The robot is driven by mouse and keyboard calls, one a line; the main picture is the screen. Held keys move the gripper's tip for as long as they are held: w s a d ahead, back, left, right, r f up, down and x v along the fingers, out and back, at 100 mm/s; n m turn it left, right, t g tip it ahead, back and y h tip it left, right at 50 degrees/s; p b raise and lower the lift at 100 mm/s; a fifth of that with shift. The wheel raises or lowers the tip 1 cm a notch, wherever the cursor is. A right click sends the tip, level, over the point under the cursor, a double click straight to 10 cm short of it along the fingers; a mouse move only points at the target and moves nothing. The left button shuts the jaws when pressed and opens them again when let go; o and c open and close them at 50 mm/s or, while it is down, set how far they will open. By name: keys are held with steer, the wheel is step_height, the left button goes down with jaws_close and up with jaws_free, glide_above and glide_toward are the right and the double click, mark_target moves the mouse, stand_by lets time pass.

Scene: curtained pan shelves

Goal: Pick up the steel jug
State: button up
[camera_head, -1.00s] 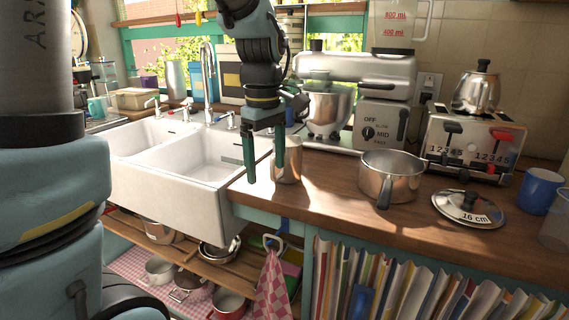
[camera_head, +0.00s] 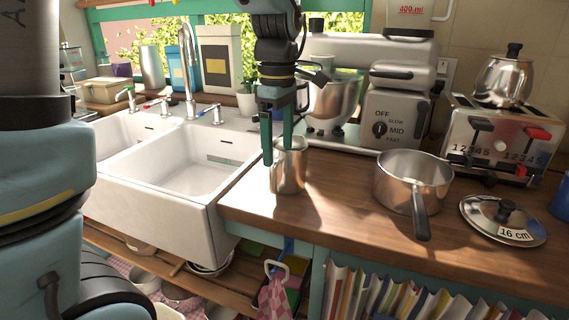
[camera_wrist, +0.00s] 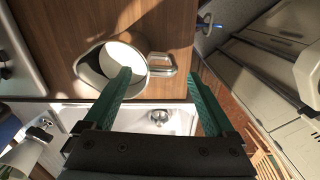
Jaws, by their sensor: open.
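The steel jug (camera_head: 290,176) stands upright on the wooden counter, beside the right end of the white sink. My gripper (camera_head: 278,153) is open and points down at the jug's rim, with nothing held. In the wrist view the jug's round mouth and side handle show (camera_wrist: 92,72). There the left finger of my gripper (camera_wrist: 161,73) overlaps the mouth and the right finger is beyond the handle. The handle lies across the gap between the fingers. I cannot tell whether a finger touches the jug.
A steel saucepan (camera_head: 411,181) and a lid marked 16 cm (camera_head: 503,219) sit to the right on the counter (camera_head: 340,215). A stand mixer (camera_head: 385,90) stands close behind the jug, and a toaster (camera_head: 497,140) at the right. The sink (camera_head: 165,190) opens at the left.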

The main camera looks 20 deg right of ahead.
mark_target(278, 159)
step_height(278, 159, down, 3)
steer(key=shift+f, duration=0.15)
steer(key=shift+s+a+f+p, duration=0.15)
steer(key=shift+f+p, duration=0.35)
steer(key=shift+f, duration=0.85)
steer(key=shift+a+f+p, duration=0.15)
steer(key=shift+f+p, duration=0.35)
steer(key=shift+f, duration=0.85)
steer(key=shift+c, duration=0.2)
jaws_close()
